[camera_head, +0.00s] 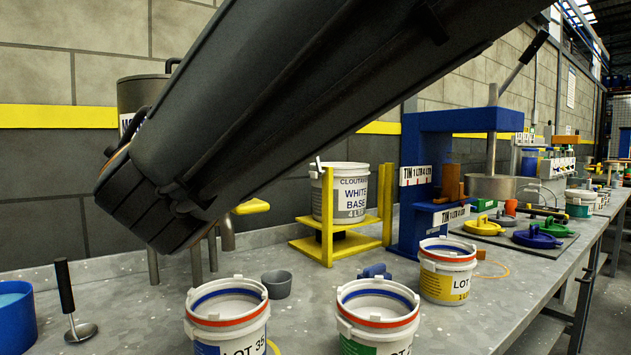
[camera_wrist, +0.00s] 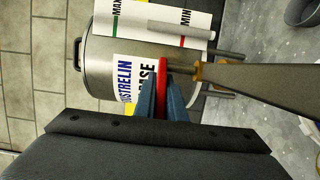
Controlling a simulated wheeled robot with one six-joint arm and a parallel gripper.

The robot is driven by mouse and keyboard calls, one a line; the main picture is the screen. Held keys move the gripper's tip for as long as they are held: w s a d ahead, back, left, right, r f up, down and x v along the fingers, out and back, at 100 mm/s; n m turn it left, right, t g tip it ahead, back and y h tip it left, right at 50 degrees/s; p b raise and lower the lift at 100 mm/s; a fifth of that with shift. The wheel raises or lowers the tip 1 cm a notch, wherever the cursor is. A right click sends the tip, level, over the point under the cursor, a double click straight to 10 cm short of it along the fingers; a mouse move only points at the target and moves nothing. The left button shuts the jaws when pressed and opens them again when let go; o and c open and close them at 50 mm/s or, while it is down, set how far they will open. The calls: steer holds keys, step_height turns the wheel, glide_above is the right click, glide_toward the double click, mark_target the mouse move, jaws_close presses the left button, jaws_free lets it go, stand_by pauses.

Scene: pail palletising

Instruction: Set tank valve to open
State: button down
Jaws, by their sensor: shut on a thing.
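The metal tank (camera_head: 138,95) stands at the back left in the head view, largely hidden behind my arm. In the wrist view the tank (camera_wrist: 98,68) appears turned sideways, with a printed label (camera_wrist: 125,78) on its wall. A red valve lever (camera_wrist: 163,76) stands up between the blue fingers of my gripper (camera_wrist: 163,92), which is shut on it. A grey-brown bar (camera_wrist: 260,86) with a brass-coloured collar runs right from beside the lever. My gripper's fingers are hidden in the head view.
Open pails (camera_head: 228,312) (camera_head: 378,316) stand at the front of the bench. Another pail (camera_head: 447,270) is farther right. A small grey cup (camera_head: 277,284) is below the tank. A yellow stand (camera_head: 318,249) holds a white pail (camera_head: 345,192). A blue press (camera_head: 418,160) stands right.

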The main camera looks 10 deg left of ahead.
steer(key=shift+f, duration=0.1)
stand_by(0.3)
steer(key=c, duration=1.8)
jaws_free()
steer(key=shift+s, duration=0.1)
steer(key=v, duration=0.7)
steer(key=shift+s+d, duration=0.25)
steer(key=shift+s, duration=0.05)
